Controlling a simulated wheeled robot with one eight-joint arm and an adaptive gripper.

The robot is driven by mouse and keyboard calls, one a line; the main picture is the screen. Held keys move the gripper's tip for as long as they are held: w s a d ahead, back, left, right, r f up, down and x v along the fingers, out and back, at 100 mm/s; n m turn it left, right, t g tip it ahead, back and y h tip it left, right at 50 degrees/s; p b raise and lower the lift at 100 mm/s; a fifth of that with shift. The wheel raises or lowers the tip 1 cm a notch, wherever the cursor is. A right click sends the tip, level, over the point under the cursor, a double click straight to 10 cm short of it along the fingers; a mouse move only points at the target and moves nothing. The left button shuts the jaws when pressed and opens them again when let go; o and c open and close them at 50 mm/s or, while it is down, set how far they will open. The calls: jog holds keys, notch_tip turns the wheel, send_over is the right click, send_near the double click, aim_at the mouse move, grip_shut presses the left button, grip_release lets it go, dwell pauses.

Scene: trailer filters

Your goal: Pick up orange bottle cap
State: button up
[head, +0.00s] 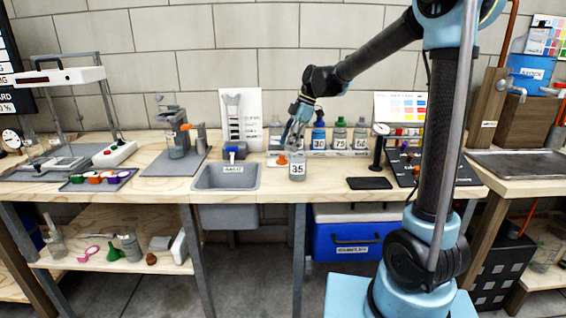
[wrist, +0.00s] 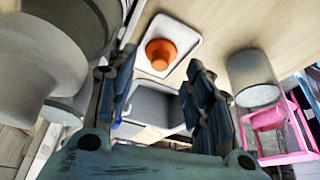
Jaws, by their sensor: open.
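The orange bottle cap (wrist: 160,53) sits on a small white tray (wrist: 190,42) in the wrist view, seen beyond my fingertips. My gripper (head: 294,136) is above the bench close to the cap, pointing down. In the wrist view my gripper (wrist: 163,85) has its two blue-padded fingers spread apart, with nothing held between them. The fingers look apart from the cap.
A grey sink (head: 226,178) lies left of the cap. A row of labelled bottles (head: 339,134) stands behind and to the right. A dark flat pad (head: 369,183) lies on the bench at right.

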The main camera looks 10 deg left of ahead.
aim_at(282, 159)
jog(key=x, duration=0.5)
jog(key=shift+s+a+r, duration=0.1)
jog(key=c, duration=0.7)
jog(key=shift+o, duration=0.2)
